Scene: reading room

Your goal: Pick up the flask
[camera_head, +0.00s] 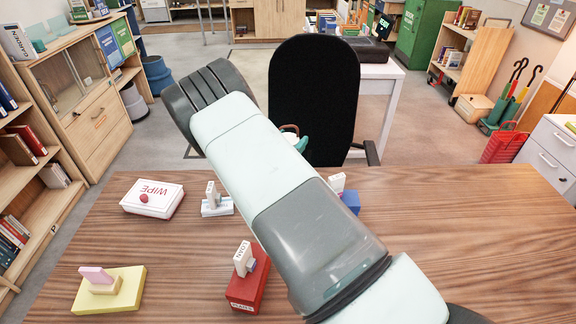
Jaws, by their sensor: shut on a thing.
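I cannot make out a whole flask. A small teal thing with a brown part (297,140) shows just past the edge of my arm, in front of the black chair back. It may be part of the flask, but most of it is hidden. My pale arm crosses the middle of the view from the lower right to a dark ridged joint at the upper left. My gripper is hidden behind the arm, so its fingers and anything between them do not show.
On the wooden table (480,230) are a white WIPE box (150,204), a white block stand (217,208), a yellow pad (125,292), a red box (245,290) and a blue block (351,201). A black chair (315,85) stands behind. The table's right side is clear.

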